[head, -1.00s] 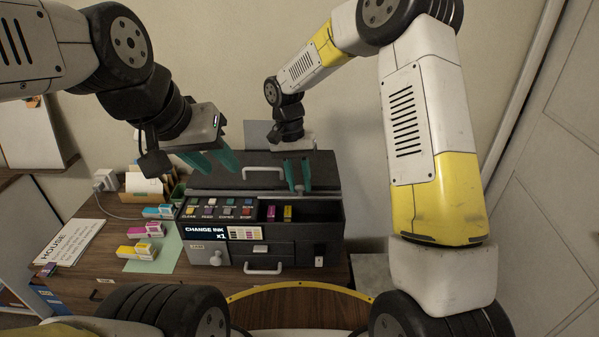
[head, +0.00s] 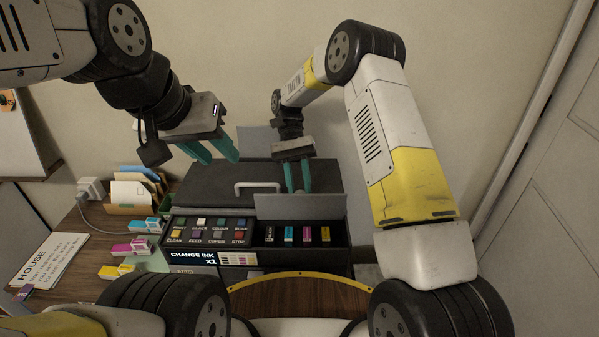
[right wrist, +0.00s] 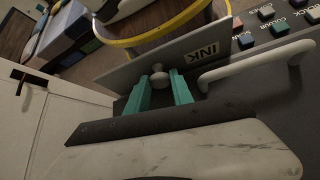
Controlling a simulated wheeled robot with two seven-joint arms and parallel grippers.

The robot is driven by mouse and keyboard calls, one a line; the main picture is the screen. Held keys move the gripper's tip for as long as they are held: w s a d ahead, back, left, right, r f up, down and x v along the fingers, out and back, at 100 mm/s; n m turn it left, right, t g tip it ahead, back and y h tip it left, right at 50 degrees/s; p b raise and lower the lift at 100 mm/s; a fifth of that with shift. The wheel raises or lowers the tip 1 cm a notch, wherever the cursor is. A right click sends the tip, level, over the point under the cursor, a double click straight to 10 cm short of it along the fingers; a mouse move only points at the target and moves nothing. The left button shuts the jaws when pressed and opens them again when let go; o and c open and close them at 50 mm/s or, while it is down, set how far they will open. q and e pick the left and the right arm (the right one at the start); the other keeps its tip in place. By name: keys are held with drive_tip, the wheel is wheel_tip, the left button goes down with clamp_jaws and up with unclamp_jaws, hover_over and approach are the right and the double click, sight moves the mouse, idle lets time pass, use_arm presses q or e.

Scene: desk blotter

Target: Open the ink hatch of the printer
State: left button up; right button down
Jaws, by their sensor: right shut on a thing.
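The dark printer (head: 215,185) stands on the desk, with a "CHANGE INK x1" display (head: 192,256). Its ink hatch (head: 300,207), a light grey panel, stands raised at the back of the ink bay. Several coloured cartridges (head: 307,234) show in the bay below it. In the right wrist view the hatch (right wrist: 128,76) carries the word INK and a round knob (right wrist: 158,76). My right gripper (head: 298,190) is shut on this knob, its fingers on either side of it (right wrist: 161,90). My left gripper (head: 219,159) is open and empty, above the printer's left part.
A white handle (head: 258,186) sits on the printer's lid beside the hatch. Button rows (head: 210,228) lie left of the bay. Loose ink boxes (head: 132,247), a HOUSE sign (head: 45,262) and a card holder (head: 135,190) are on the desk at left.

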sight(302, 195)
drive_tip(key=shift+s+r+g, duration=0.1)
drive_tip(key=shift+g, duration=0.4)
drive_tip(key=c, duration=1.1)
unclamp_jaws()
drive_tip(key=shift+r, duration=0.3)
wheel_tip(302, 195, up, 3)
drive_tip(key=shift+f, duration=0.1)
drive_tip(key=s+r, duration=0.1)
drive_tip(key=s, duration=1.5)
drive_tip(key=shift+r, duration=0.25)
